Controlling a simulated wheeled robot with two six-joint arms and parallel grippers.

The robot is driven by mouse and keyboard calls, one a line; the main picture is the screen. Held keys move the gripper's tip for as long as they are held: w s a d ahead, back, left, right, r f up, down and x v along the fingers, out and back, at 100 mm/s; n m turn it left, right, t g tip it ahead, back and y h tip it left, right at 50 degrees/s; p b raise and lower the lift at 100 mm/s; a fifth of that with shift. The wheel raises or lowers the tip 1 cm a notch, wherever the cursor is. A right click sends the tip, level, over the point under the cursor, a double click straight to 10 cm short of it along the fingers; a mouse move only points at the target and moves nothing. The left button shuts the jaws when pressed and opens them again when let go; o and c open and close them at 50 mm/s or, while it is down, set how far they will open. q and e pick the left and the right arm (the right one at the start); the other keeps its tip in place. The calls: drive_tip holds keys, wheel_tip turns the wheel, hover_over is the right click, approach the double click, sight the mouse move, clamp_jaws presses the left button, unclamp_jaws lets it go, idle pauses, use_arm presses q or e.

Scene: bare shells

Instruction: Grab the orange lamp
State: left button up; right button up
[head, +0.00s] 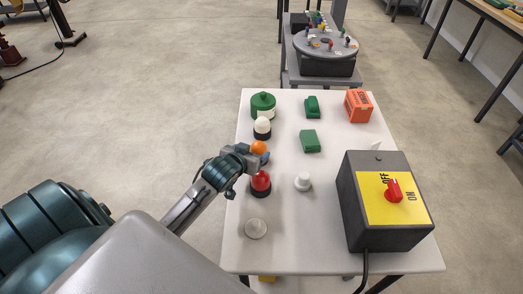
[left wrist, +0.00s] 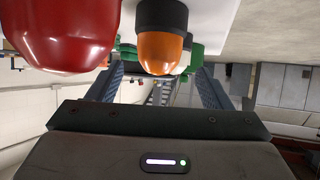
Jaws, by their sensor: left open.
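The orange lamp (head: 258,147) has a rounded orange dome and stands near the left edge of the white table. My left gripper (head: 253,157) is open at the lamp, its fingers partly hiding the lamp's lower part. In the left wrist view, which looks upside down, the orange lamp (left wrist: 164,52) with its dark base appears between the two open fingers (left wrist: 160,88). I see no finger closed on it. My right gripper is not in view.
A red lamp (head: 261,182) stands close beside the gripper on the near side, and a white lamp (head: 262,125) on the far side. A white knob (head: 303,181), a clear dome (head: 256,229), green blocks (head: 310,141) and a switch box (head: 362,212) share the table (head: 300,245).

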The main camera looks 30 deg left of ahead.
sight(260, 146)
use_arm(q)
drive_tip(key=shift+w+a+f, duration=0.15)
drive_tip(key=shift+w+f, duration=0.05)
drive_tip(key=shift+w, duration=0.25)
drive_tip(key=shift+w+f, duration=0.15)
drive_tip(key=shift+w, duration=0.15)
drive_tip(key=shift+w+f, duration=0.2)
drive_tip(key=shift+w, duration=0.15)
drive_tip(key=p+x, duration=0.1)
drive_tip(key=x, duration=0.3)
drive_tip(key=shift+w+p, duration=0.1)
drive_tip(key=shift+p, duration=0.25)
drive_tip(key=shift+w+f, duration=0.25)
drive_tip(key=shift+w, duration=0.15)
drive_tip(key=c, duration=1.1)
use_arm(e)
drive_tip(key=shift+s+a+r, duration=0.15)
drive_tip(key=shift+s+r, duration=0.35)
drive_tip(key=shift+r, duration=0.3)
